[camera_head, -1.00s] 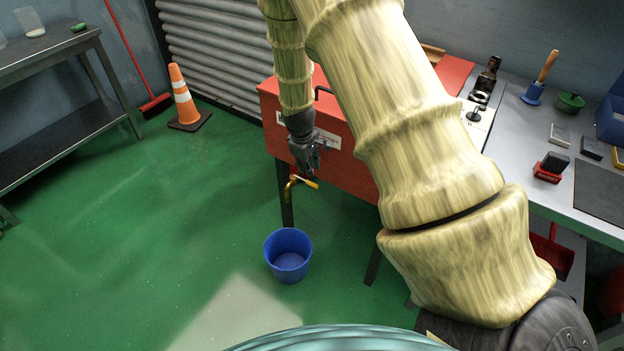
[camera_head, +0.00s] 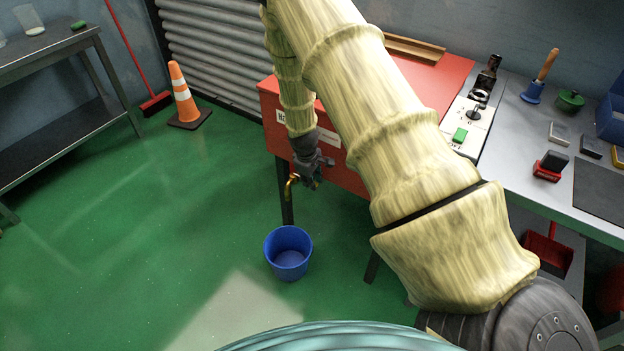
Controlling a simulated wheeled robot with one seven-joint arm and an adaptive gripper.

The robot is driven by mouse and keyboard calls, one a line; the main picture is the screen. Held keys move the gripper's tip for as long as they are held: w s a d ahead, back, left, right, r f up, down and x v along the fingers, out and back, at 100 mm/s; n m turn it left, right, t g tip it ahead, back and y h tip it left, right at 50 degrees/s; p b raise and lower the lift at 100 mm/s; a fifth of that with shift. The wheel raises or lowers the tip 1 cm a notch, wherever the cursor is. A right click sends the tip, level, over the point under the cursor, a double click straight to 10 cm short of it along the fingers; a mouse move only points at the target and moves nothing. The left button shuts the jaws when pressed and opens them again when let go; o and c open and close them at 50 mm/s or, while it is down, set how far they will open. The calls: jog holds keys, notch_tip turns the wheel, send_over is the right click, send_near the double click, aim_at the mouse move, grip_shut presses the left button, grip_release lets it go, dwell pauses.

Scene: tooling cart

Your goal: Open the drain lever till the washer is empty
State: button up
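The washer is a red box (camera_head: 433,84) on dark legs, partly hidden behind my arm. A brass drain tap (camera_head: 290,187) sticks out low on its front left. A little of its yellow lever (camera_head: 318,184) shows beside my gripper (camera_head: 310,180); the rest is hidden. My gripper is at the tap, pointing down, over or against the lever. The fingers are dark and small, so I cannot tell whether they are open or shut. A blue bucket (camera_head: 288,240) stands upright on the floor below the tap. I see no water stream, and the bucket looks empty.
A workbench (camera_head: 510,137) on the right holds a switch panel with a green button (camera_head: 460,135), a bell and small blocks. A traffic cone (camera_head: 183,95) and a dark shelf (camera_head: 60,120) stand left. The green floor around the bucket is clear.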

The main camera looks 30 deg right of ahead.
grip_shut()
